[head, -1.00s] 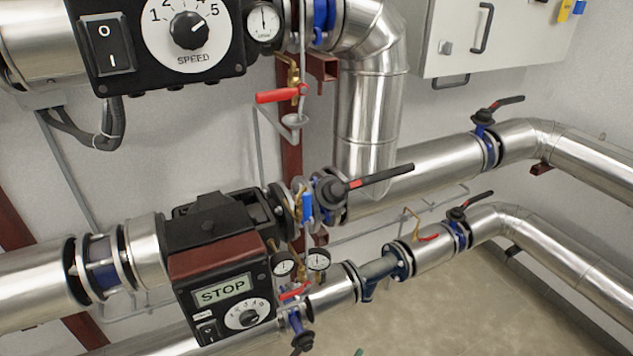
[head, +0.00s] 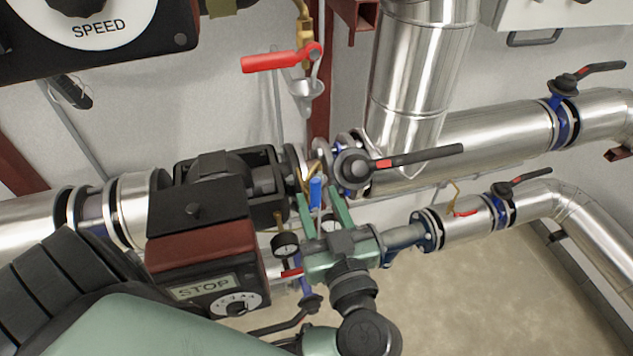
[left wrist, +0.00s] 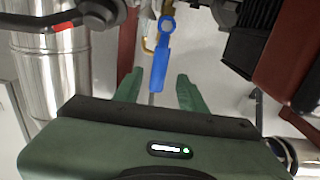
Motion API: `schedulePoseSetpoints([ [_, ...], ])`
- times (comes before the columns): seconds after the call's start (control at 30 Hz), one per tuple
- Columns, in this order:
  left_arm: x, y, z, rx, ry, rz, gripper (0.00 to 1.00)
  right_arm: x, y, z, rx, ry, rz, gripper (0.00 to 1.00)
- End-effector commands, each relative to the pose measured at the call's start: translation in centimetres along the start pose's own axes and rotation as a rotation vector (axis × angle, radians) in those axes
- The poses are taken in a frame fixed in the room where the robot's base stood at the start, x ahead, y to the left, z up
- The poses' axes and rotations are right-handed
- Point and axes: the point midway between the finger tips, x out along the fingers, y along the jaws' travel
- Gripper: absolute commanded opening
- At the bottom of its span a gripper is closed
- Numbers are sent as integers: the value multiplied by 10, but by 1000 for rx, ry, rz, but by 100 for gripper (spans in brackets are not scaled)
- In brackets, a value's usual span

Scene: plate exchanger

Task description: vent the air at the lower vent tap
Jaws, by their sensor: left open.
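A small tap with a blue lever (head: 316,190) and brass fittings sits behind the pump on the middle pipe. In the left wrist view its blue lever (left wrist: 160,62) hangs down, with a round hub at its top. My left gripper (head: 321,204) is open, one finger each side of the lever's lower end as seen; contact is not visible. Its fingers (left wrist: 158,92) also show in the left wrist view. No label shows which is the lower vent tap. My right gripper is out of view.
A black valve handle (head: 420,157) juts out right of the blue lever. The pump (head: 200,238) with its STOP display is to the left. Open floor lies at lower right.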

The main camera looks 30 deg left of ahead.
Motion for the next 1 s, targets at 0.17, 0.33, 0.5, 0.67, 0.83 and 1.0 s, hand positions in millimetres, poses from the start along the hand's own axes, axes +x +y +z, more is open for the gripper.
schedulePoseSetpoints([
  [0.17,24,0,-2,1,5,0,41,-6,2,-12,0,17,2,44],
  [0.33,32,0,-1,0,3,0,41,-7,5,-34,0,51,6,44],
  [0.5,32,0,0,0,2,1,41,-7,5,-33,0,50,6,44],
  [0.67,32,0,0,0,2,0,10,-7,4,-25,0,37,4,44],
  [0.83,32,0,0,0,2,0,0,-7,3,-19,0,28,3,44],
  [1.0,32,0,0,0,2,0,0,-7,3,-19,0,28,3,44],
])
